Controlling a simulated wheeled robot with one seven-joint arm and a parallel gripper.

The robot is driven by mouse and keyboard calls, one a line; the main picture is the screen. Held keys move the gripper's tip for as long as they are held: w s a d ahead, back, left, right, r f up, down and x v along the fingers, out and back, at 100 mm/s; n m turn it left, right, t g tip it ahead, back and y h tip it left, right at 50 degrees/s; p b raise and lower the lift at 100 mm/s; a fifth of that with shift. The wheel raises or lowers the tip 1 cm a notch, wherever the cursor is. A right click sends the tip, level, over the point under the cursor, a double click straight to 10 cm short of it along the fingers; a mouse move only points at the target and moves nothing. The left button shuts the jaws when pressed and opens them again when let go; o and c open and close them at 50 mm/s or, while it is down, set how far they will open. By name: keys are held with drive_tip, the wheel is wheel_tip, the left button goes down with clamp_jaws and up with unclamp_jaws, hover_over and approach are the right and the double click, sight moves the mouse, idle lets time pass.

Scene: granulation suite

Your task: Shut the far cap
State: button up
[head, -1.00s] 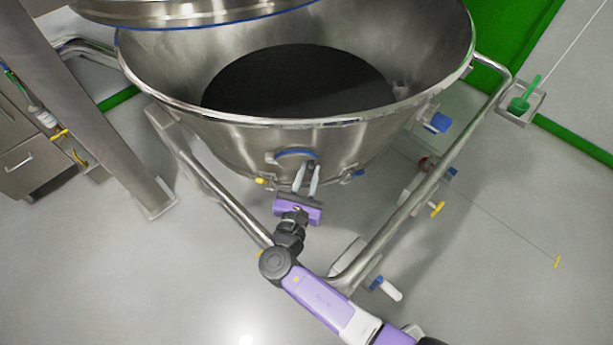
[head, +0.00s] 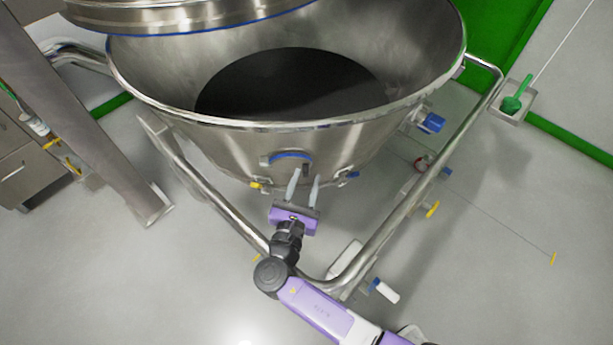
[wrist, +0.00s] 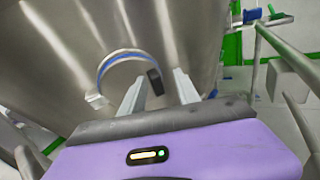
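My gripper (head: 304,178) is at the front of the large steel bowl (head: 240,135), below its rim. Its two pale fingers are apart, with nothing held between them; they also show in the wrist view (wrist: 158,84). Just ahead of them is a round, blue-edged fitting (head: 288,156) on the bowl wall, seen as an arc in the wrist view (wrist: 122,58). A small black block (wrist: 155,82) beside this arc shows between the fingers, and I cannot tell whether they touch it. I cannot tell for certain which part is the far cap.
A steel lid (head: 190,14) with a blue edge is raised over the back of the bowl. Tubular steel rails (head: 400,215) flank the bowl on both sides, and my arm reaches in over their front. A blue-ended fitting (head: 431,122) is at the right. The floor at front left is clear.

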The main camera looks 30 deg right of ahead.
drive_tip(key=v, duration=0.6)
drive_tip(key=shift+a, duration=0.15)
drive_tip(key=shift+f, duration=0.1)
drive_tip(key=shift+s+a, duration=0.1)
